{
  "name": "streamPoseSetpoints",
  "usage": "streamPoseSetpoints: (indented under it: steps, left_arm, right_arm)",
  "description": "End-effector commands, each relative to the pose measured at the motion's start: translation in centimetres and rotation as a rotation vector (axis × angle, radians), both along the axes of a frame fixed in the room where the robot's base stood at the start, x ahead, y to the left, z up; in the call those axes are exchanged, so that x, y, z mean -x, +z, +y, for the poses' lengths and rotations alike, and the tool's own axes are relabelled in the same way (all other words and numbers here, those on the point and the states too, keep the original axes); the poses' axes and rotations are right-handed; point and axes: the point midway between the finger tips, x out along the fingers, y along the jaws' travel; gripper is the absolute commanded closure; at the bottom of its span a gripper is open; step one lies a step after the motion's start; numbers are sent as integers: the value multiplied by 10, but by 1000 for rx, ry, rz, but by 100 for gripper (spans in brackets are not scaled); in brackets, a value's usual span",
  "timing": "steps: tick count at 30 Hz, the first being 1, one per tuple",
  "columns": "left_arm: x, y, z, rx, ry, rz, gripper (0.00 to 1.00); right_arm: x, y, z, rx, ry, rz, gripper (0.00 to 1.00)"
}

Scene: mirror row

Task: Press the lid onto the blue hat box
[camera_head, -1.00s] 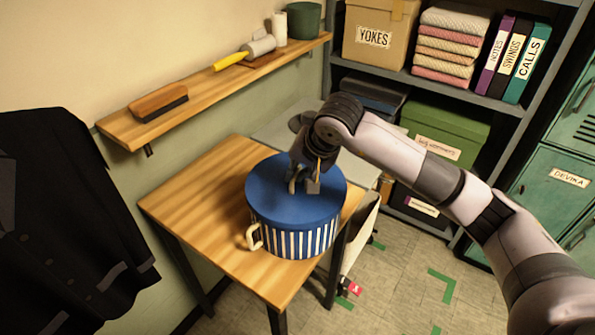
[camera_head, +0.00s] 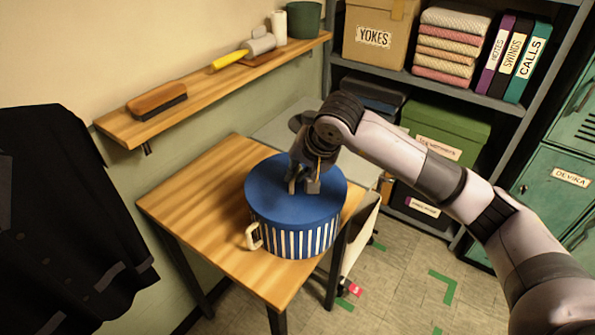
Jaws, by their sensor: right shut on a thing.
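The blue hat box (camera_head: 293,238) stands upright on the small wooden table (camera_head: 205,208). Its side has blue and white stripes, and a cream loop handle shows at its front left. The plain blue lid (camera_head: 270,193) lies on top of the box and looks level. Whether its rim is fully down all round I cannot tell. My right gripper (camera_head: 304,190) points down at the middle of the lid, with its fingertips at the lid's top. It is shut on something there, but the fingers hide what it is. My left gripper is out of view.
A wall shelf (camera_head: 215,88) holding a brush, a lint roller and a green pot runs behind the table. A dark jacket (camera_head: 65,225) hangs at left. Shelving with a green box (camera_head: 445,125) stands at back right, beside green lockers (camera_head: 560,180).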

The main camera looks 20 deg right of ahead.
Motion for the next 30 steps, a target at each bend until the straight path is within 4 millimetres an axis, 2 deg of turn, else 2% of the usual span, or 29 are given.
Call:
streamPoseSetpoints:
  steps: [27,28,30]
  left_arm:
    - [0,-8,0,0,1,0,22]
    - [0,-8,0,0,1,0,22]
    - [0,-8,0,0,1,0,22]
  right_arm:
    - [0,-2,0,-1,0,-1,100]
    - [0,-2,0,-1,0,-1,91]
    - [0,-2,0,-1,0,-1,86]
